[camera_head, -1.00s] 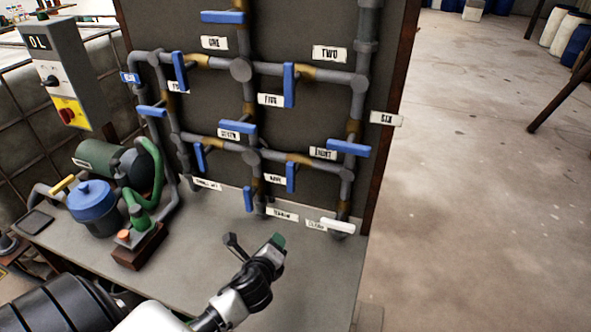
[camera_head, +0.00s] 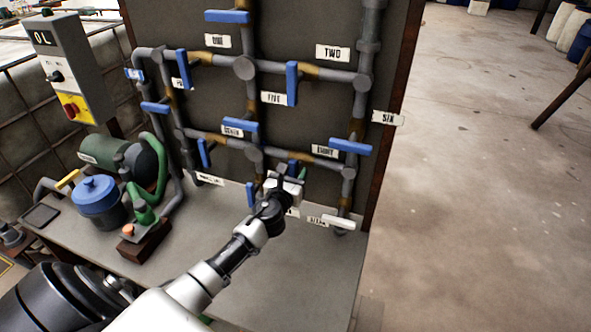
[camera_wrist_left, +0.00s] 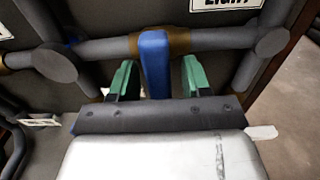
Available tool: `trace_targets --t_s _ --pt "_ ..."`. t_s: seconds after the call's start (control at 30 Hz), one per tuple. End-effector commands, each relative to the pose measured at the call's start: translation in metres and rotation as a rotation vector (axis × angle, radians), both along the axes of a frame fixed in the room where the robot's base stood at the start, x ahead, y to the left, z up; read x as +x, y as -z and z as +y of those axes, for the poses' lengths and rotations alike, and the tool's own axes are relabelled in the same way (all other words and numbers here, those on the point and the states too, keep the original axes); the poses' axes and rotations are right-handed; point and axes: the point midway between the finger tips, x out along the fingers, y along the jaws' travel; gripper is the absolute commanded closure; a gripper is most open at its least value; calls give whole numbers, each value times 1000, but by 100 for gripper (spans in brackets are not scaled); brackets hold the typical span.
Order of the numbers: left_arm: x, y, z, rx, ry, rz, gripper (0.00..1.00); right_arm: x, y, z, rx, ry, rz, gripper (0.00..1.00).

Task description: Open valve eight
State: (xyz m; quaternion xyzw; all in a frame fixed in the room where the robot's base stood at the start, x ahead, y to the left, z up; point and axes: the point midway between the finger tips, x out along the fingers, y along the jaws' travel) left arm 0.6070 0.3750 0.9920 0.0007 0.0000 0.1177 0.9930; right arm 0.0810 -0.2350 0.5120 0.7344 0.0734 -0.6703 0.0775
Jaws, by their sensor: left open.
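A blue valve handle (camera_wrist_left: 154,62) sits on a yellow-brown valve body on a horizontal grey pipe, pointing across the pipe. The EIGHT label (camera_head: 325,150) is above and right of it, and its lower part also shows in the wrist view (camera_wrist_left: 226,4). My left gripper (camera_head: 294,172) is at the panel, in front of this handle and mostly hiding it in the head view. In the wrist view its green fingers (camera_wrist_left: 157,78) are open, one on each side of the handle, with gaps visible. My right gripper is out of view.
Another blue handle (camera_head: 350,146) is close, up and right, on the vertical pipe. A white handle (camera_head: 338,221) is low on the right. A blue pot (camera_head: 98,195) and green pump (camera_head: 105,152) stand left on the bench (camera_head: 265,290). A control box (camera_head: 66,70) is far left.

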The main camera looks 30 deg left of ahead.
Motion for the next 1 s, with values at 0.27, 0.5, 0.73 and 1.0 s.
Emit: trace_targets --t_s 0.27,0.5,0.73,1.0 --pt "16 1 4 0 0 1 52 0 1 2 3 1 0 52" --pt "16 0 4 -1 0 1 55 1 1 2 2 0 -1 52" --pt "16 0 4 -1 0 1 90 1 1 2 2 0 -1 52" --pt "16 1 4 -12 0 -2 100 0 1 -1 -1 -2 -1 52"
